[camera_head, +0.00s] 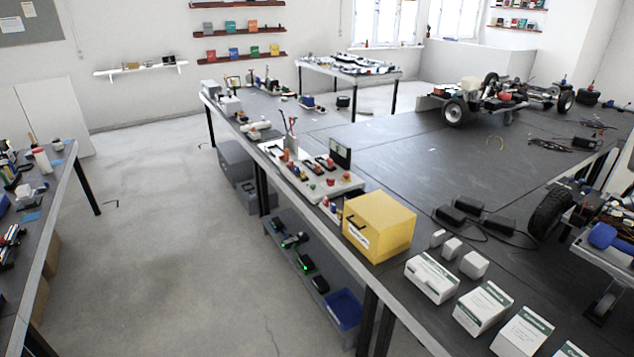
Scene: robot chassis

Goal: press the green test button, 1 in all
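A pale control panel (352,184) lies on the near left part of the long dark workbench (400,150). It carries several small coloured knobs or buttons and a small upright dark screen (340,153). A small green spot (312,186) near the panel's front edge looks like a button, but it is too small to be sure. A red button (346,176) is to its right. Neither of my grippers is in view, and no arm shows near the panel.
A yellow box (380,226) stands just right of the panel. White-and-green cartons (483,306) line the near edge. A lower shelf holds a blue bin (343,308). The grey floor (170,240) left of the bench is clear.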

